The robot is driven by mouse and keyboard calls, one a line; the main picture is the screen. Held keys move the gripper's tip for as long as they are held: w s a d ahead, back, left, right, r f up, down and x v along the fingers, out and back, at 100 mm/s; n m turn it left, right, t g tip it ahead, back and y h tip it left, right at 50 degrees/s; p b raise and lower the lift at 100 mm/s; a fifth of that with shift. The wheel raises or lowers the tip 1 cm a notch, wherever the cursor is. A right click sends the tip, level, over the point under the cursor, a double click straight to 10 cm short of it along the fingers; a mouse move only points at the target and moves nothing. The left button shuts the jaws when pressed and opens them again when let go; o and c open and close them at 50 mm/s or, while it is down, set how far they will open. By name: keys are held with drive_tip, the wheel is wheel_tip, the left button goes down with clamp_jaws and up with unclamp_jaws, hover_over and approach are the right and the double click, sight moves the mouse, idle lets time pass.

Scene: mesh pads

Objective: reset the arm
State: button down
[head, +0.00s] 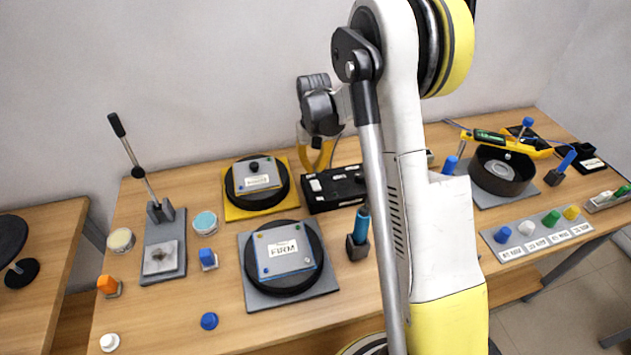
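My arm rises in front of the table, right of the picture's middle, with white, grey and yellow links. My gripper (319,166) hangs from the dark wrist at the back of the table, its yellow fingers pointing down. It is above or in front of the area between the yellow-based round pad and the black box. The fingers are small and partly overlapped, so I cannot tell how far apart they are. I see nothing clearly held between them.
The wooden table (205,315) holds a pad marked FIRM (283,250), a yellow-based pad (237,210), a black box (334,188) and a lever press (165,255). A round dark pan (502,172) and a labelled peg strip (537,235) are at right.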

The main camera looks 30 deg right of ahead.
drive_tip(key=shift+r+p, duration=0.45)
drive_tip(key=shift+r, duration=0.6)
drive_tip(key=shift+r, duration=0.1)
drive_tip(key=s+a+r+n+t+b, duration=0.1)
drive_tip(key=s+a+r+t+b, duration=0.1)
drive_tip(key=s+a+r, duration=0.3)
drive_tip(key=s+a+r+t+b, duration=0.1)
drive_tip(key=s+a+r+b, duration=0.1)
drive_tip(key=s+r, duration=0.4)
drive_tip(key=s+a+n+t+b, duration=0.1)
drive_tip(key=s+a+t+b, duration=0.2)
drive_tip(key=s, duration=1)
drive_tip(key=shift+s+a+f+t, duration=0.25)
drive_tip(key=shift+a+t, duration=0.35)
drive_tip(key=shift+a, duration=0.55)
